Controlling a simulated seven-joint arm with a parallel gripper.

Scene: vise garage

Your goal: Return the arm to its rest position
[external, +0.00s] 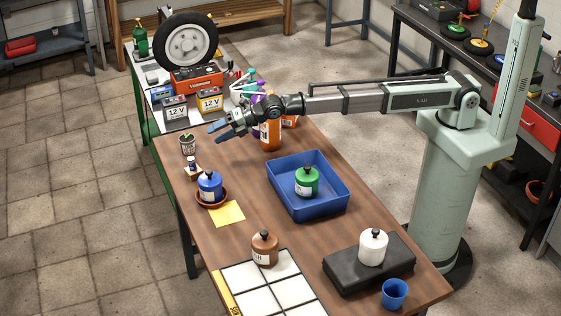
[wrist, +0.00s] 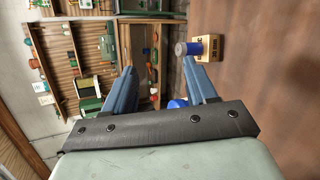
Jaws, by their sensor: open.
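My gripper (external: 217,131) reaches out over the far left part of the wooden table (external: 230,255) in the external view, with its blue fingers pointing left. The fingers are apart with nothing between them, as the wrist view (wrist: 160,82) also shows. My arm stretches left from its pale green column, roughly level above the table. An orange bottle (external: 270,136) stands behind my wrist and is partly hidden by it. In the wrist view a small blue and white container (wrist: 188,48) and a wooden block (wrist: 206,46) show near the right finger.
A blue bottle (external: 209,187) sits on a brown saucer. A green bottle (external: 307,182) stands in a blue tray (external: 330,207). A white bottle (external: 373,248) stands on a black block (external: 340,273).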

